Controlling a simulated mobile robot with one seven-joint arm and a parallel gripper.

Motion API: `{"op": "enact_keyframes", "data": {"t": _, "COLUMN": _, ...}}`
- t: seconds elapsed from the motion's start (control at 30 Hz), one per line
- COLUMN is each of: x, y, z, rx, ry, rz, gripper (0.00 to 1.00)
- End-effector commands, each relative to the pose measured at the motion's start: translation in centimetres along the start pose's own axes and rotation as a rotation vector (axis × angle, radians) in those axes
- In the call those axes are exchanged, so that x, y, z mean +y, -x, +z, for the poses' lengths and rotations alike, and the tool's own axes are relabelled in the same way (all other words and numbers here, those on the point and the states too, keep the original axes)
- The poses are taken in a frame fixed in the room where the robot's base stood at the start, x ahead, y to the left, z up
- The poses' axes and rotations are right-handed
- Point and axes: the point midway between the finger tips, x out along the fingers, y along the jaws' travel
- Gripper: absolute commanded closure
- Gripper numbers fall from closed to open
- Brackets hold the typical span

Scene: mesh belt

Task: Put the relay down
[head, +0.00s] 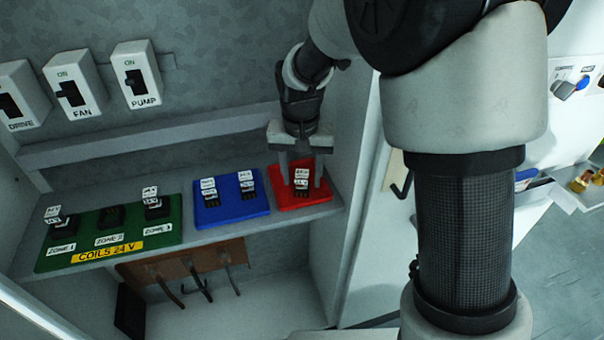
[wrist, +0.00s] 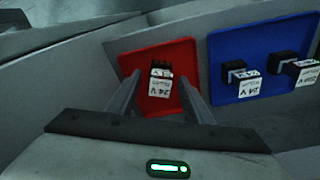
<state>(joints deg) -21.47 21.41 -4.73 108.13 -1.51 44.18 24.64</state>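A relay (head: 301,181) with a white labelled face and black parts is on the red mat (head: 288,204) at the right end of the shelf. It also shows in the wrist view (wrist: 160,83), with its label reading 24 V. My gripper (head: 301,180) is over the red mat with one finger on each side of this relay. In the wrist view my gripper (wrist: 160,78) is open, with red mat visible between each finger and the relay. Whether the relay's underside rests fully on the mat is hard to tell.
Left of the red mat, a blue mat (head: 232,212) holds two relays. Further left, a green board (head: 170,232) marked COILS 24 V has relays at Zone 1 and Zone 3; the Zone 2 socket (head: 111,216) looks empty. The cabinet side wall (head: 352,150) stands close right.

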Motion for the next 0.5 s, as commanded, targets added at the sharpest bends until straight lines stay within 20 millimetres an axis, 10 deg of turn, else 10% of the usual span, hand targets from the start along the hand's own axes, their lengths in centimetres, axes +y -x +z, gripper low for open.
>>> {"op": "enact_keyframes", "data": {"t": 0.27, "x": 0.0, "y": 0.9, "z": -0.1, "rx": 0.003, "ry": 0.0, "rz": -0.001, "gripper": 0.54}}
{"op": "enact_keyframes", "data": {"t": 0.5, "x": -0.1, "y": 5.6, "z": -0.2, "rx": 0.006, "ry": 0.0, "rz": -0.003, "gripper": 0.54}}
